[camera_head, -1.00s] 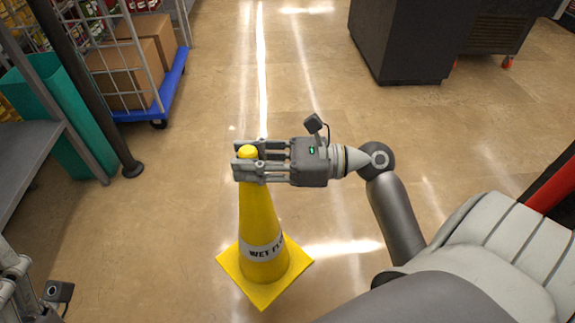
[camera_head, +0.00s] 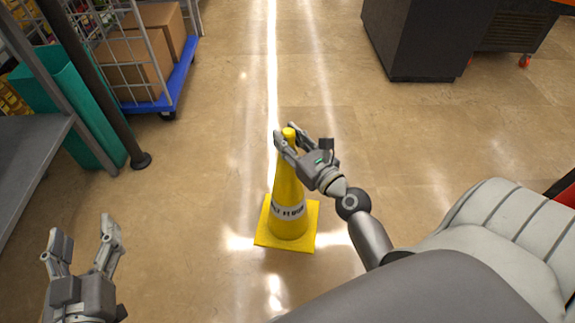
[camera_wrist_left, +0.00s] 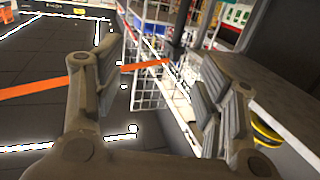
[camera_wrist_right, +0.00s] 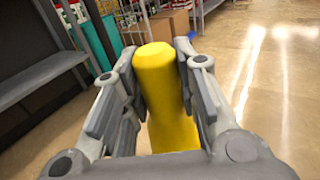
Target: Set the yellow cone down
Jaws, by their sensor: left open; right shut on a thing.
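The yellow cone (camera_head: 288,185) with a "wet floor" band stands upright in the head view, above or on the tan floor; I cannot tell if its square base touches. My right gripper (camera_head: 284,138) is shut on the cone near its top. In the right wrist view the cone's rounded top (camera_wrist_right: 158,62) sits between the two fingers (camera_wrist_right: 155,75). My left gripper (camera_head: 84,240) is open and empty at the lower left of the head view. The left wrist view shows its spread fingers (camera_wrist_left: 155,85) with nothing between them.
A grey shelf (camera_head: 30,165), a teal bin (camera_head: 85,135) and a dark post (camera_head: 100,90) stand at the left. A blue-based cart (camera_head: 178,80) with boxes is behind them. A dark counter (camera_head: 415,45) stands at the back right. The floor around the cone is clear.

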